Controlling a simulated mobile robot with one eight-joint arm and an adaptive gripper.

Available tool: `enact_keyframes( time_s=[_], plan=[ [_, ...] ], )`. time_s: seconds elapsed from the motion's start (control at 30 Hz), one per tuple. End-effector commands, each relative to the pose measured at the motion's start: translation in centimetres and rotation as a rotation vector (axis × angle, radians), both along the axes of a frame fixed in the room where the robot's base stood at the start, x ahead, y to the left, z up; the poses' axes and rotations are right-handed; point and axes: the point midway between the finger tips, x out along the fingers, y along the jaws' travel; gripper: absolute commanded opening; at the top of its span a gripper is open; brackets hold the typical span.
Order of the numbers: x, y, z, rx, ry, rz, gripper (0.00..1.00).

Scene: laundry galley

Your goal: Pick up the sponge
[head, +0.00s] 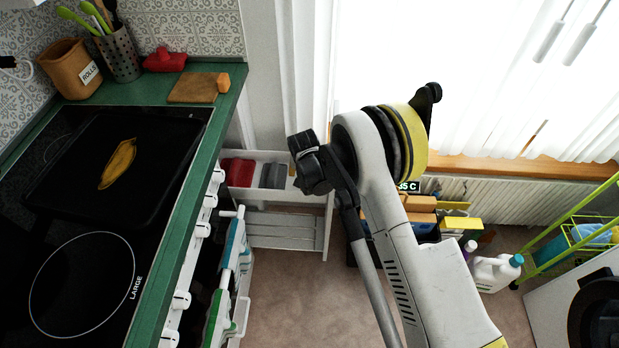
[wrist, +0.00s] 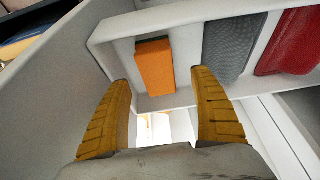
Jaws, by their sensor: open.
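The orange block I take for the sponge (wrist: 155,66) lies in a white drawer or tray, in the wrist view, beside a grey folded cloth (wrist: 233,48). My gripper (wrist: 161,80) is open. Its two yellow-brown fingers stand on either side of the sponge's near end in the picture, with nothing between them; whether they touch it or how far above they are, I cannot tell. In the head view, the end of my arm (head: 312,165) is over the right end of the white drawer (head: 285,215) and hides the sponge there.
A red cloth (wrist: 290,42) lies beyond the grey one. The tray's pale walls rise close around the fingers. In the head view, the green counter (head: 190,185) with the black hob is left, bottles (head: 492,272) and boxes stand right, and floor shows between.

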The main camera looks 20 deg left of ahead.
Motion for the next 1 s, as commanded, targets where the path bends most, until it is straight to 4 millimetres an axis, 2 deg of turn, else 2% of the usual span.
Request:
enact_keyframes(
  time_s=[0.23,0.5,0.73,0.77,0.9,1.0],
  plan=[
    [0.7,0.0,-1.8,0.0,0.0,-0.001,0.74],
    [2.2,0.2,-5.6,0.001,0.0,-0.002,0.74],
    [2.3,0.2,-5.6,0.0,0.0,-0.001,0.74],
    [2.3,0.2,-5.6,0.0,0.0,-0.001,0.69],
    [2.3,0.2,-5.6,0.0,0.0,-0.001,0.27],
    [2.3,0.2,-5.6,0.0,0.0,-0.001,0.26]
  ],
)
